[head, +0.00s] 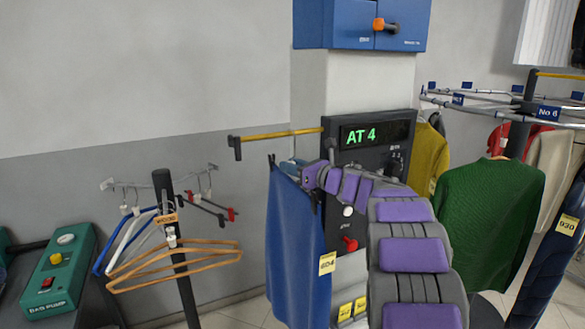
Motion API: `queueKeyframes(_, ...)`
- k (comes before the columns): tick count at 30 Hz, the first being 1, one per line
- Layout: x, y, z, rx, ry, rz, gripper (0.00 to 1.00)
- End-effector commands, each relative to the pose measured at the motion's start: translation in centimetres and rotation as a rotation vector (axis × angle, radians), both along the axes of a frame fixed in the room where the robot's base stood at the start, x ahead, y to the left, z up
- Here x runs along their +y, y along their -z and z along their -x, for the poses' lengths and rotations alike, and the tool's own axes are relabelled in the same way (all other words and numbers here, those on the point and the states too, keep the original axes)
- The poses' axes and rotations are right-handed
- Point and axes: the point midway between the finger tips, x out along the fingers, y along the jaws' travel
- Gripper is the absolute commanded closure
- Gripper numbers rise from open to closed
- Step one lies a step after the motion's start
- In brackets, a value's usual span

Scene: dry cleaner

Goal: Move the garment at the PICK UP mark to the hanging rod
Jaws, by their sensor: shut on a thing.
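A blue garment (297,245) with a yellow tag (327,263) hangs from a clip hanger (292,162), slanting down to the right. My gripper (302,172) is at the top of the hanger and shut on it; my purple and grey arm reaches in from the lower right. A yellow rod (279,135) with a dark, downturned end juts left from the control box marked AT 4 (374,135). The garment hangs below the rod in the picture; I cannot tell whether the hook touches it. No PICK UP mark is readable.
A stand (172,230) with several empty hangers is at left, beside a green BAG PUMP unit (60,270). A rail (500,105) at right carries a green sweater (487,205) and a yellow garment (428,160). A blue wall box (340,25) is above. Wall behind the rod is bare.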

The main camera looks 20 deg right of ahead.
Motion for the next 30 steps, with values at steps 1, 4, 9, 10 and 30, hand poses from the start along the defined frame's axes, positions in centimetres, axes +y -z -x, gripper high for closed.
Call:
queueKeyframes(1,-0.02,-0.01,0.01,-0.001,0.000,0.000,1.00)
queueKeyframes(4,0.00,0.01,0.01,-0.001,0.000,0.000,1.00)
queueKeyframes(9,-0.01,0.01,0.00,0.000,0.000,0.000,1.00)
queueKeyframes(10,-0.01,0.00,0.00,0.000,0.000,0.001,1.00)
queueKeyframes(30,-0.17,0.05,0.23,0.000,0.001,0.001,0.41)
